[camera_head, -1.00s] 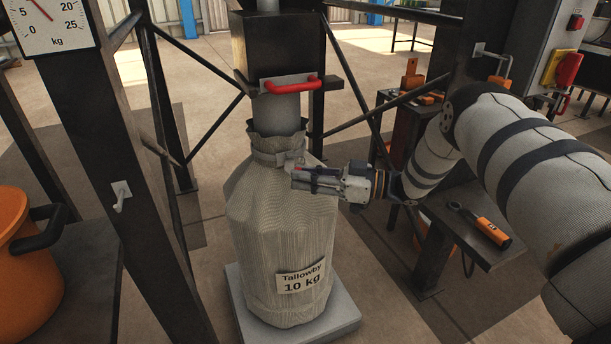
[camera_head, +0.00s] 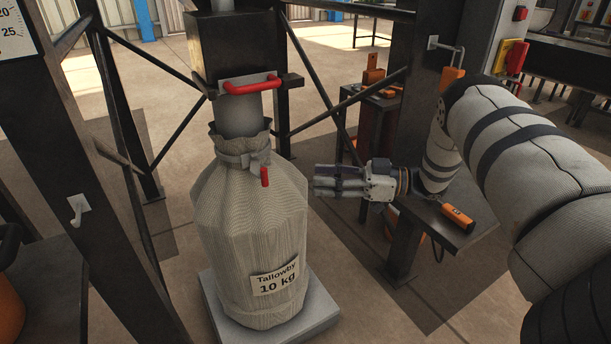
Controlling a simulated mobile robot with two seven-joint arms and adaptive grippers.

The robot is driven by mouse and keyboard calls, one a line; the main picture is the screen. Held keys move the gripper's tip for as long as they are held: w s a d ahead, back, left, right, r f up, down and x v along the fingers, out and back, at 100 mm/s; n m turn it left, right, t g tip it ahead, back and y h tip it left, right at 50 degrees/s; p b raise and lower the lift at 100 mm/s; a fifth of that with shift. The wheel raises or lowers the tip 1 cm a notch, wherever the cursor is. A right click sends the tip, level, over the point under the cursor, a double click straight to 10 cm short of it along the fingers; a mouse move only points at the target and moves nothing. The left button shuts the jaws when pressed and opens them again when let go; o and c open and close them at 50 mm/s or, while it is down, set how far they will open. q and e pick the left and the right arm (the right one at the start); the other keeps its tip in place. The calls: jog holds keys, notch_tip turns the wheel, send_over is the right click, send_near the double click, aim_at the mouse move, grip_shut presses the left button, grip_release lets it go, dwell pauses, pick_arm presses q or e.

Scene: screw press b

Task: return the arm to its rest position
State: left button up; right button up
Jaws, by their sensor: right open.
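My right arm (camera_head: 500,140) comes in from the right, wrapped in pale padding with dark straps. My right gripper (camera_head: 316,181) is open and empty, just right of the sack's upper side, with a visible gap to it. The filled sack (camera_head: 240,215), labelled "Tallowby 10 kg", stands upright on a pale platform. A strap (camera_head: 243,158) with a red tab (camera_head: 265,177) goes around its neck, under the spout (camera_head: 240,115). My left gripper is not in view.
A red handle (camera_head: 252,84) sits on the dark chute above the sack. A side shelf (camera_head: 455,225) holds an orange-handled tool (camera_head: 457,215), partly behind my arm. Dark posts and braces stand left and right. An orange pot (camera_head: 10,300) is at the left edge.

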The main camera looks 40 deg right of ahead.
dwell(0.6)
jog(key=w+a+f+m+h+p, duration=0.2)
jog(key=a+f+m+h, duration=0.3)
jog(key=a+f, duration=0.25)
jog(key=s+a+f+m+g+h+p, duration=0.25)
jog(key=s+a+f+g+h, duration=0.2)
jog(key=s+a+f, duration=0.5)
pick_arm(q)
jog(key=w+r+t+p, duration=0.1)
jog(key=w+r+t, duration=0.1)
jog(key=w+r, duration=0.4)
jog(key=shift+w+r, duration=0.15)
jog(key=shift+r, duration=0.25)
pick_arm(e)
jog(key=s+a+g+h, duration=0.1)
jog(key=s+g, duration=0.4)
jog(key=s, duration=1.1)
jog(key=s+a+r+m+g+h, duration=0.1)
jog(key=s+g, duration=0.5)
jog(key=s, duration=1.1)
jog(key=shift+a, duration=0.8)
jog(key=shift+h, duration=0.25)
